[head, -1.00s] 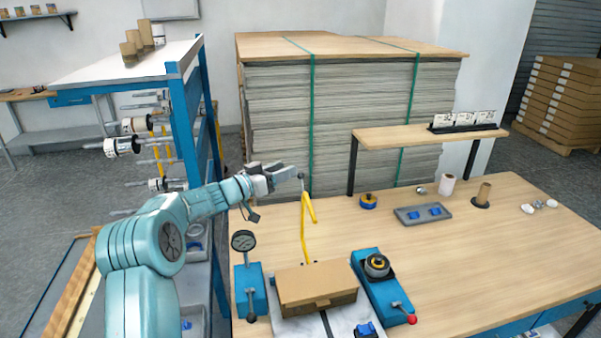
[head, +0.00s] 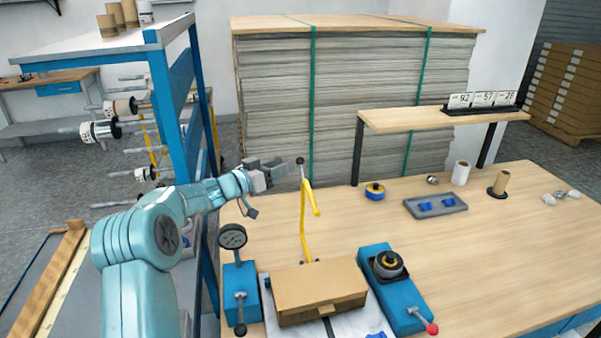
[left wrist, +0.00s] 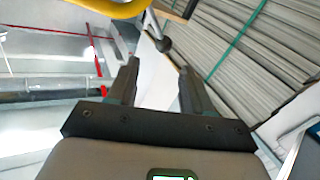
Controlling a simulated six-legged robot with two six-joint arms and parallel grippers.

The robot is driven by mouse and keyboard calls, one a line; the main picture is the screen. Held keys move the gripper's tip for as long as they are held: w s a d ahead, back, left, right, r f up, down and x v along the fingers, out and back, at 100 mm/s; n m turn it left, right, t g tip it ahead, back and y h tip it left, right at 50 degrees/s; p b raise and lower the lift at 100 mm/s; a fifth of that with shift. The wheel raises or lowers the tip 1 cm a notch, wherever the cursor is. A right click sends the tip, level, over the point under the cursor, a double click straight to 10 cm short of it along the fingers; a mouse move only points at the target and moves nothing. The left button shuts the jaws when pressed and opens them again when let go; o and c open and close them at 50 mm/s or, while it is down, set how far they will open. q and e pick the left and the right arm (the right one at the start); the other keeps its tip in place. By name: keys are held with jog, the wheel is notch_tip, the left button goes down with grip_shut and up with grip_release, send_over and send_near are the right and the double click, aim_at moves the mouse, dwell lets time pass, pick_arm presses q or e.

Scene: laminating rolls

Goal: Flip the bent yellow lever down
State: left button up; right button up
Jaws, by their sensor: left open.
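The bent yellow lever (head: 304,225) stands upright behind the cardboard box, with a dark ball knob (head: 300,161) at its top and a yellow arm angled down to the right. My left gripper (head: 285,163) is just left of the knob at about its height. In the left wrist view the gripper (left wrist: 158,78) is open and empty, with the knob (left wrist: 163,45) beyond its fingertips, near the right one. A yellow bar of the lever (left wrist: 118,9) crosses the top of that view. My right gripper is not in view.
The cardboard box (head: 318,290) lies in front of the lever. A blue gauge stand (head: 240,290) is to its left and a blue device with a red-knobbed handle (head: 395,290) to its right. A tall board stack (head: 350,110) stands behind.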

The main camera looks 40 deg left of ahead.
aim_at(297, 162)
pick_arm(q)
jog(key=w, duration=0.2)
jog(key=w+p, duration=0.1)
jog(key=w, duration=0.1)
jog(key=w+d+f, duration=0.1)
jog(key=w, duration=0.1)
jog(key=shift+w+d+f+p, duration=0.1)
jog(key=shift+w+p, duration=0.1)
jog(key=shift+p, duration=0.1)
jog(key=shift+w+f, duration=0.15)
jog(key=shift+w, duration=0.3)
jog(key=shift+s+d, duration=0.1)
grip_shut()
